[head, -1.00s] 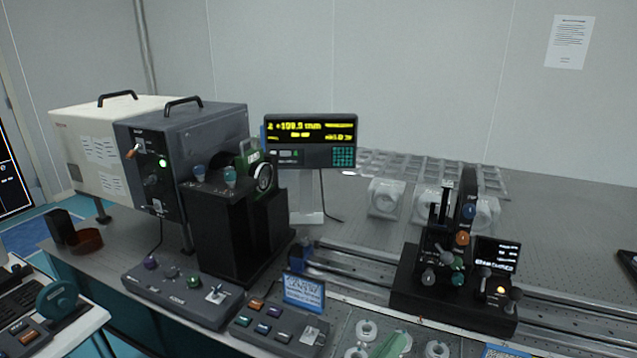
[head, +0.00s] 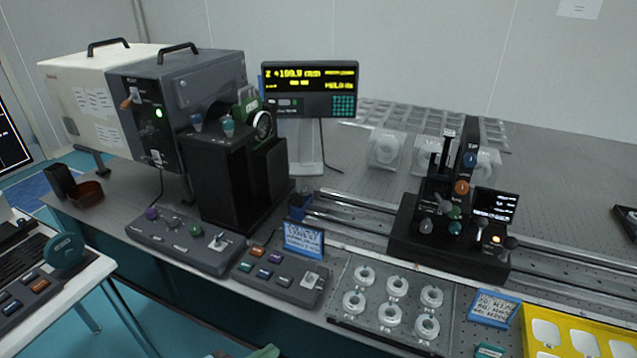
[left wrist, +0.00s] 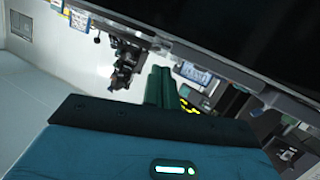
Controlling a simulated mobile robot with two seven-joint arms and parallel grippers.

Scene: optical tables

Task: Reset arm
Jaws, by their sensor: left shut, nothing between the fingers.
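My left gripper (head: 258,352) shows only as green fingertips at the bottom edge of the head view, in front of the table's front edge. In the left wrist view its two green fingers (left wrist: 158,87) stand side by side, shut and empty, above the teal gripper body. It touches no object that I can see. My right gripper is in neither view.
The optical table carries a grey lamp housing (head: 190,85), a display (head: 310,90), a black rail carriage (head: 445,235), control boxes (head: 280,276) and a clear tray (head: 345,300) of white rings. A yellow tray (head: 590,325) is at the right. A white side table (head: 60,300) stands left.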

